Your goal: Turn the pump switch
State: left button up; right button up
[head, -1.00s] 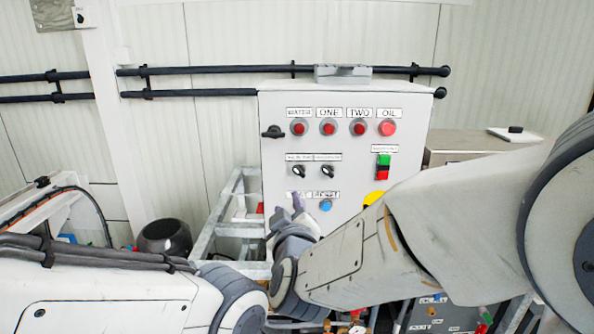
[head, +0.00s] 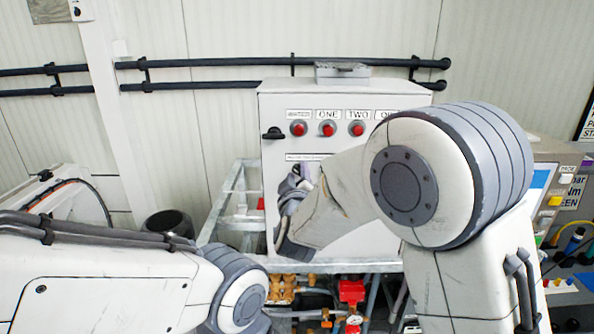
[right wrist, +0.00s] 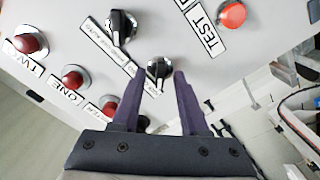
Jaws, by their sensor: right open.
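A grey control panel (head: 275,108) stands against the wall. My right gripper (head: 296,186) is at its left half, largely covered by my own wrist and arm. In the right wrist view the gripper (right wrist: 158,74) is open, its two dark purple fingers pointing at the panel. A black rotary switch (right wrist: 158,66) with a white mark shows between the fingertips. I cannot tell whether they touch it. A second black rotary switch (right wrist: 121,26) sits beyond the left finger. Both switches are hidden in the head view. My left arm shows at lower left, its gripper outside the picture.
Red lamps (head: 328,129) line the panel's upper part. A red-orange button (right wrist: 232,14) is beside the TEST label. Metal framing (head: 235,190) and a red valve (head: 351,291) are near the panel.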

grip_shut()
